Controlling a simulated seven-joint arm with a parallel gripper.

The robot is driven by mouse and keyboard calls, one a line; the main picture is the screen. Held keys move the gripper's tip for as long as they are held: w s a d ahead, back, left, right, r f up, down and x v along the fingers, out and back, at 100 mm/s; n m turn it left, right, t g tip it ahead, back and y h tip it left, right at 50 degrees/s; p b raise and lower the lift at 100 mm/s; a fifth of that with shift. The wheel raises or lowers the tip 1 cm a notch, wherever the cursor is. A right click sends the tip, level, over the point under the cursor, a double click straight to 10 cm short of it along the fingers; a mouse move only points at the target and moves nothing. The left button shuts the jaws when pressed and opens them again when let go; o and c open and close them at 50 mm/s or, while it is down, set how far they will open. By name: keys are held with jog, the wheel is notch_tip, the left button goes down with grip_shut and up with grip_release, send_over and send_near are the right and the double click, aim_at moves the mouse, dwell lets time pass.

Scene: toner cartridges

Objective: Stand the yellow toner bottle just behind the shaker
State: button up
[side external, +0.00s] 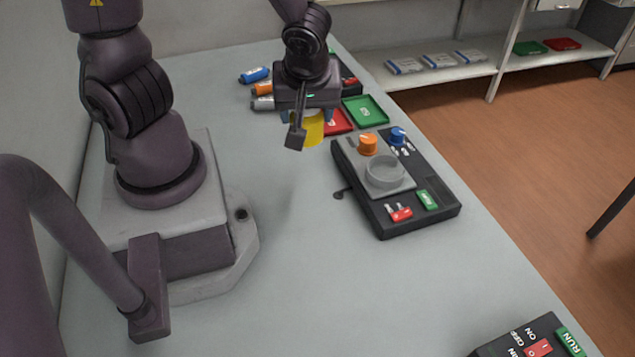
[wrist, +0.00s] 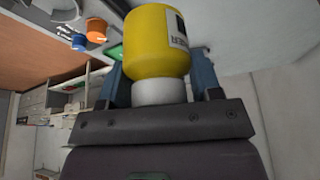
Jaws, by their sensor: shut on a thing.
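The yellow toner bottle (side external: 311,131) is held in my gripper (side external: 308,114), above the grey table beyond the shaker. The wrist view shows its yellow body (wrist: 157,42) with a dark-and-white label on one side and a white neck or cap (wrist: 158,92) toward the palm. The blue fingers of my gripper (wrist: 160,68) are on either side of it. The black unit that looks like the shaker (side external: 386,222) has a grey round cup on top, plus orange and blue knobs. The gap under the bottle is hard to judge.
Blue (side external: 254,75), orange (side external: 262,89) and grey (side external: 262,103) toner items lie left of my gripper. A red tray (side external: 338,122) and a green tray (side external: 367,111) are close on its right. A switch box (side external: 530,342) is at the front right. The table's middle is clear.

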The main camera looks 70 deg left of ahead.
jog(key=f+n+g+h, duration=0.1)
jog(key=f+n, duration=0.4)
jog(key=n, duration=0.2)
jog(key=d+f+n+g+h, duration=0.1)
jog(key=f+n+g+h, duration=0.1)
jog(key=f+n, duration=0.3)
jog(key=d+f+n+g+h, duration=0.1)
jog(key=f+n, duration=0.4)
jog(key=n, duration=0.6)
jog(key=shift+s+d+f+g+h, duration=0.1)
jog(key=shift+s+d+g+h, duration=0.1)
jog(key=shift+g+h, duration=0.4)
jog(key=o, duration=0.9)
jog(key=shift+f, duration=0.1)
jog(key=shift+o, duration=0.2)
